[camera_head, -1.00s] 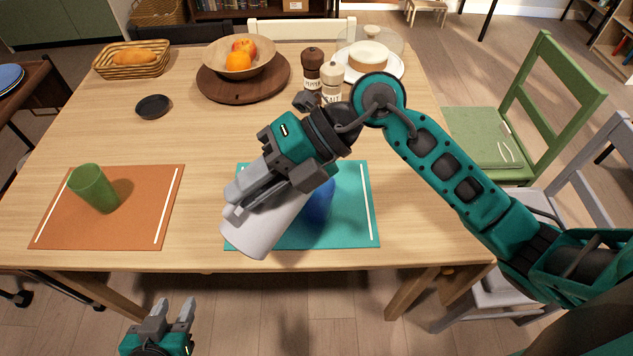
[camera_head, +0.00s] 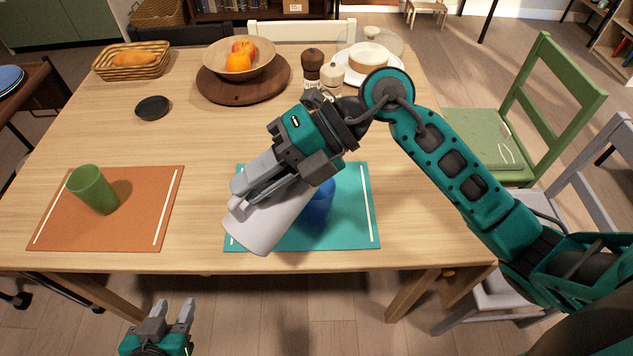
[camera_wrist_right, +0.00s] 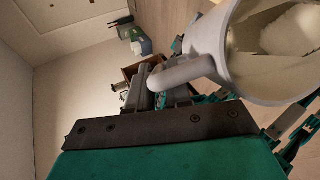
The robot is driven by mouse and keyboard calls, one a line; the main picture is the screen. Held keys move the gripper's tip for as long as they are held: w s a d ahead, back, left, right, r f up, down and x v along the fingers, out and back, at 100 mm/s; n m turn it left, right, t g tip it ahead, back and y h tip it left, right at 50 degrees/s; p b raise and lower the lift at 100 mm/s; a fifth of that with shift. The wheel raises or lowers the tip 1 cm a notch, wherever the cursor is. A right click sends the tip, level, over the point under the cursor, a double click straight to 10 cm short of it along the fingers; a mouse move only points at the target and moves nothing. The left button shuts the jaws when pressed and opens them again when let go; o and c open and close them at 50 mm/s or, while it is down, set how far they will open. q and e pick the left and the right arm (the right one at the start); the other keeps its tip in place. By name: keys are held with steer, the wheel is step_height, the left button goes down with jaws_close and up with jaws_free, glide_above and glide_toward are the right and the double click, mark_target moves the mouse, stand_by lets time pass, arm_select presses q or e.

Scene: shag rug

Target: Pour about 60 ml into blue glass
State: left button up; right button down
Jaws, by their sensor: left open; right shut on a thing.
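The blue glass (camera_head: 319,207) stands on the teal placemat (camera_head: 350,232), partly hidden behind my right gripper and the vessel it holds. My right gripper (camera_head: 262,195) is shut on a light grey pitcher (camera_head: 262,222), tilted over the placemat at the left of the glass. In the right wrist view the pitcher (camera_wrist_right: 225,50) shows its handle (camera_wrist_right: 182,72) at the jaws and a pale content inside. Whether liquid is flowing cannot be seen. My left gripper (camera_head: 172,312) is open and empty, low in front of the table.
A green glass (camera_head: 93,189) stands on an orange placemat (camera_head: 60,232) at the left. A black dish (camera_head: 152,107), bread basket (camera_head: 131,62), fruit bowl (camera_head: 240,60), pepper mill (camera_head: 312,66) and salt mill (camera_head: 332,77) stand further back. The table between the placemats is clear.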

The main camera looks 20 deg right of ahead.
mark_target(242, 216)
steer(key=shift+w+d+r+y+b, duration=0.15)
steer(key=shift+d+r+y+b, duration=0.15)
steer(key=shift+r+y, duration=0.1)
stand_by(1.4)
steer(key=shift+a+p, duration=0.2)
steer(key=shift+p, duration=0.1)
steer(key=a+f+h+p, duration=0.1)
steer(key=s+a+f+h+p, duration=0.1)
steer(key=f, duration=0.1)
steer(key=shift+s+a+n+t+h, duration=0.1)
steer(key=shift+s+n+t+h, duration=0.1)
steer(key=shift+n+t+h, duration=0.15)
steer(key=shift+a+f+h, duration=0.1)
steer(key=shift+f+h, duration=0.15)
steer(key=shift+s+a+f+h+p, duration=0.2)
steer(key=shift+a+f+h+p, duration=0.1)
steer(key=shift+f+h+p, duration=0.2)
steer(key=shift+f, duration=0.2)
